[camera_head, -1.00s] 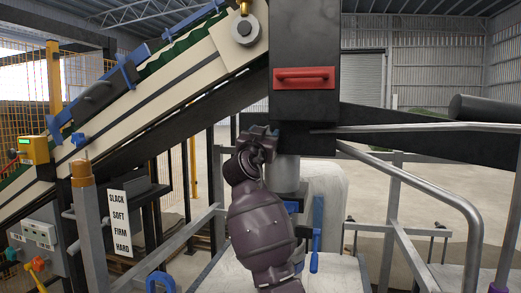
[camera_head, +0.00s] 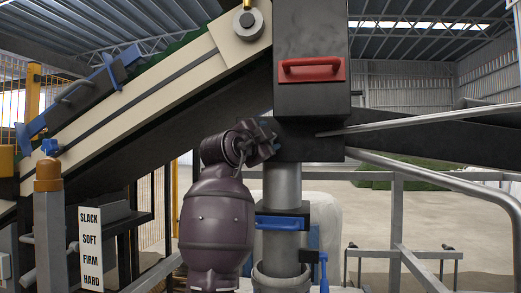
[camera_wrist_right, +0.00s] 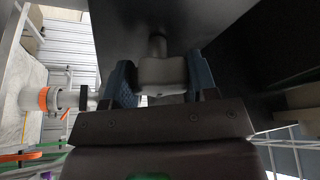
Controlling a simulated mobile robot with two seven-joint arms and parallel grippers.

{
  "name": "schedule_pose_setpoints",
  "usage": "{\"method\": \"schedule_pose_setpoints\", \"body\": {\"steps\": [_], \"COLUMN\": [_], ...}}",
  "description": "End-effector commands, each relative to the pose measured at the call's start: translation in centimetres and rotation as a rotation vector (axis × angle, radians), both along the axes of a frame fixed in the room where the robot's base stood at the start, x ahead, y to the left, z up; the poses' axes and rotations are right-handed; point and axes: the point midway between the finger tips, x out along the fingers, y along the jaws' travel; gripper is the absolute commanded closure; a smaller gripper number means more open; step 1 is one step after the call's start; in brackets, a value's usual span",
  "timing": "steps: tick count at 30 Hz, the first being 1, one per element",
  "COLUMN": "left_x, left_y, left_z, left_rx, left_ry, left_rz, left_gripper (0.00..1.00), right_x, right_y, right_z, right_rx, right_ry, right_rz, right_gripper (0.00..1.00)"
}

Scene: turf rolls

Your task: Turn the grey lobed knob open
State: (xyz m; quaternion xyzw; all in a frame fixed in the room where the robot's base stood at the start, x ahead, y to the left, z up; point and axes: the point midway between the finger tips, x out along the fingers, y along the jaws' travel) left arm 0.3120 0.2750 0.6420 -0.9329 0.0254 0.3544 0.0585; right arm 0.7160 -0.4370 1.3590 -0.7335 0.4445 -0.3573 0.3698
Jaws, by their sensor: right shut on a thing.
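The grey lobed knob (camera_wrist_right: 163,73) sits on a short stem against a dark panel in the right wrist view. My right gripper (camera_wrist_right: 161,82) has its two blue-padded fingers on either side of the knob and is shut on it. In the head view my right gripper (camera_head: 263,139) is at the left side of the black housing (camera_head: 311,106), at the end of my purple arm. The knob is hidden there behind the gripper. My left gripper is in neither current view.
A red handle (camera_head: 312,69) is on the housing's front. A grey post (camera_head: 282,187) with a blue clamp (camera_head: 282,223) stands below. A sloping conveyor (camera_head: 150,103) rises from the left. A SLACK-to-HARD sign (camera_head: 91,249) and metal rails (camera_head: 440,178) are nearby.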

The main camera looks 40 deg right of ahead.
Motion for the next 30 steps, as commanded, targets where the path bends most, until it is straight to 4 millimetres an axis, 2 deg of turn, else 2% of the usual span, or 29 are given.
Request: {"method": "schedule_pose_setpoints", "body": {"steps": [1, 12, 29, 30], "left_x": [-0.16, 0.24, 0.05, 0.05], "left_y": [-0.02, -0.28, -0.33, -0.33], "left_z": [-0.56, -0.78, -0.87, -0.88], "left_rx": [0.0, -0.003, 0.0, 0.0], "left_ry": [0.01, 0.005, 0.006, 0.006], "left_rz": [-0.001, -0.008, -0.01, -0.01], "left_gripper": [0.55, 0.55, 0.55, 0.55], "right_x": [0.35, 0.15, -0.01, -0.01], "right_y": [0.01, 0.0, -0.04, -0.04], "right_z": [-0.66, -0.3, -0.12, -0.12], "right_rx": [0.025, 0.135, 0.158, 0.158], "right_ry": [-0.019, -0.152, -0.18, -0.18], "right_rz": [0.001, 0.0, -0.001, -0.001], "right_gripper": [0.71, 0.71, 0.71, 0.46]}}
